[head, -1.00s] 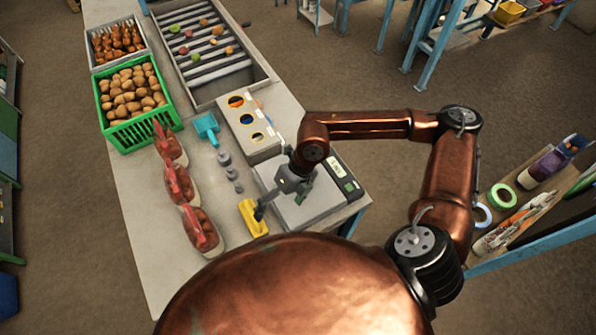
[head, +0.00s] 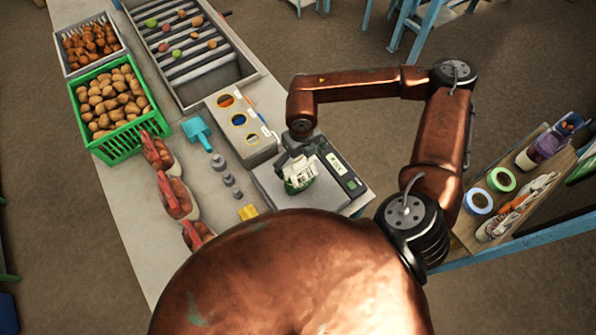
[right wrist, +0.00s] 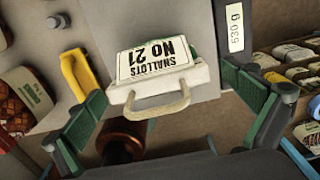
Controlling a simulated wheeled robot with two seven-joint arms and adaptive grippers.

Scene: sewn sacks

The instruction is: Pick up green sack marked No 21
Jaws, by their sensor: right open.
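The green sack (head: 299,184) sits on the plate of a scale (head: 330,199) in the head view. In the right wrist view, its white panel (right wrist: 155,62) reads "SHALLOTS No 21" upside down, and a pale loop handle (right wrist: 155,108) points toward the camera. A little green cloth shows behind the panel; most of the sack's body is hidden. My right gripper (right wrist: 172,103) is open, with one green-padded finger on each side of the handle, apart from it. In the head view the right gripper (head: 297,150) hangs just above the sack. My left gripper is not in view.
The scale display (right wrist: 236,28) reads 530 g. A yellow object (right wrist: 82,72) lies left of the scale. Grey weights (head: 228,179), a blue scoop (head: 197,131), red net sacks (head: 176,196) and a green crate (head: 122,143) stand further left. A box with round holes (head: 241,128) is behind the scale.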

